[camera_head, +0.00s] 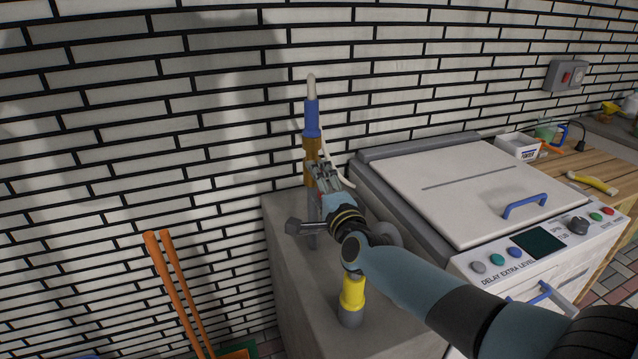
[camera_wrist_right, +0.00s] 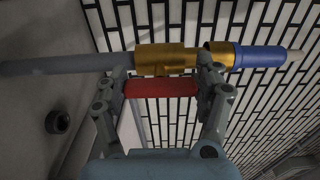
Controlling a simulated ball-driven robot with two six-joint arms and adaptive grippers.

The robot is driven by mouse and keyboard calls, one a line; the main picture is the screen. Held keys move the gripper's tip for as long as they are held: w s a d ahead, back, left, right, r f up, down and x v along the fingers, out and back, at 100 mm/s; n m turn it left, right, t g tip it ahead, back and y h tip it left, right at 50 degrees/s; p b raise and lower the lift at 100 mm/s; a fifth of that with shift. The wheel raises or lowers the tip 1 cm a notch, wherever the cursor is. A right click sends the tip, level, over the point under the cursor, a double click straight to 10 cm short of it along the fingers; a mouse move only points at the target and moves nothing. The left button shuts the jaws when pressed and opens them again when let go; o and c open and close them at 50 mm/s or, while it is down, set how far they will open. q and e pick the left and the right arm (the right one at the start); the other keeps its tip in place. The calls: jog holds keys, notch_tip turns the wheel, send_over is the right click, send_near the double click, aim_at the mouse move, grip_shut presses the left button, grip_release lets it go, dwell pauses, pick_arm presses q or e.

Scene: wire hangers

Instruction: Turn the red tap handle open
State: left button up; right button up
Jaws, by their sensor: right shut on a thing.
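The red tap handle (camera_wrist_right: 160,88) lies between the two fingers of my right gripper (camera_wrist_right: 160,92) in the right wrist view, beside the brass tap body (camera_wrist_right: 165,59). My right gripper (camera_head: 322,176) is shut on the handle. The tap stands upright, with a brass section (camera_head: 311,147), a blue sleeve (camera_head: 311,118) and a pale tip above. A grey pipe (camera_wrist_right: 60,65) runs on from the brass in the right wrist view. My left gripper is not in view.
The tap stands on a grey block (camera_head: 290,215) against the white brick wall. A yellow and grey cylinder (camera_head: 352,295) is nearer, under my right arm. A white washer (camera_head: 465,185) stands close on the right. Orange handles (camera_head: 175,280) lean at the left.

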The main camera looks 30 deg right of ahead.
jog(key=shift+f, duration=0.15)
dwell(0.3)
jog(key=o, duration=1.2)
jog(key=v, duration=1.2)
